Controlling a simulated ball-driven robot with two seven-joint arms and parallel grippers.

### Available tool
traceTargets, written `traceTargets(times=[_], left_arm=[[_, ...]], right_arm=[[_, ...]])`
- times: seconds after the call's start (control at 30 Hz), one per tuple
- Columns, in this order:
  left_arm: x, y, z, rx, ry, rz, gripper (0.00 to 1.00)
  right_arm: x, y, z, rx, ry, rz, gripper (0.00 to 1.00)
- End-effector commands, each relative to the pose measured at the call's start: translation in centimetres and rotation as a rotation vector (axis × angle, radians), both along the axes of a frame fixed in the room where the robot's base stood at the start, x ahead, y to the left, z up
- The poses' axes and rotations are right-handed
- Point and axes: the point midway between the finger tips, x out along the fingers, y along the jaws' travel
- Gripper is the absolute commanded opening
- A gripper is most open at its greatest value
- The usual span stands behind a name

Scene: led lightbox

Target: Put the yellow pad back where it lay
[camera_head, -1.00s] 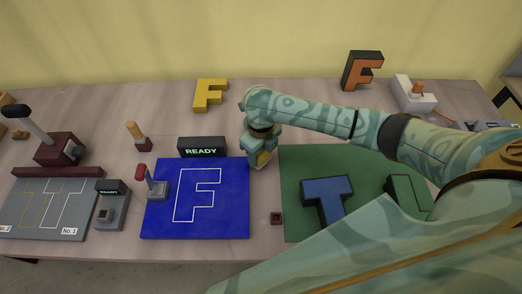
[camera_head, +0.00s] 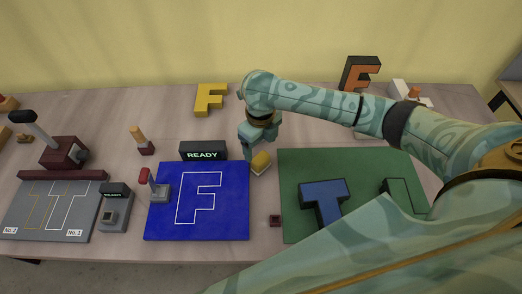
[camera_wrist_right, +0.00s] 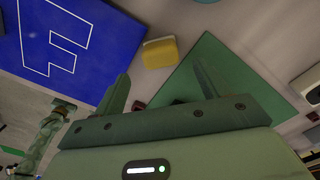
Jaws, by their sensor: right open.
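The yellow pad (camera_head: 260,162) lies on the bare table between the blue board (camera_head: 158,226) and the green mat (camera_head: 345,228). In the right wrist view the pad (camera_wrist_right: 160,52) is a small yellow block with rounded edges, beyond the fingertips. My right gripper (camera_head: 259,143) is just behind and above the pad in the head view. In the right wrist view the gripper (camera_wrist_right: 162,85) has its two fingers spread, with nothing between them. The pad looks free of both fingers. My left gripper is not in view.
A READY display (camera_head: 203,151) stands behind the blue board. A blue T block (camera_head: 323,198) lies on the green mat, partly behind my arm.

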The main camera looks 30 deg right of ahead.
Motion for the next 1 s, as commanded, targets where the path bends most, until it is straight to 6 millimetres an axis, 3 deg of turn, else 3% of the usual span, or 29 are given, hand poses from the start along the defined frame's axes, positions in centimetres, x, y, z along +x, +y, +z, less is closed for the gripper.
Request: traceTargets(times=[0.03,0.1,0.3,1.0], left_arm=[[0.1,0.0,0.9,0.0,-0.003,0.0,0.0],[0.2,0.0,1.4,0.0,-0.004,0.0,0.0],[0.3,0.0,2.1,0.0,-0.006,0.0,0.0],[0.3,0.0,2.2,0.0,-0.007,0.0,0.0]], right_arm=[[0.1,-0.1,1.8,-0.002,-0.005,0.002,0.74],[0.1,0.0,3.3,-0.001,-0.003,0.002,0.74],[0.0,-0.1,6.0,-0.002,-0.002,0.0,0.74],[0.0,0.0,6.4,0.0,0.001,0.0,0.74]])
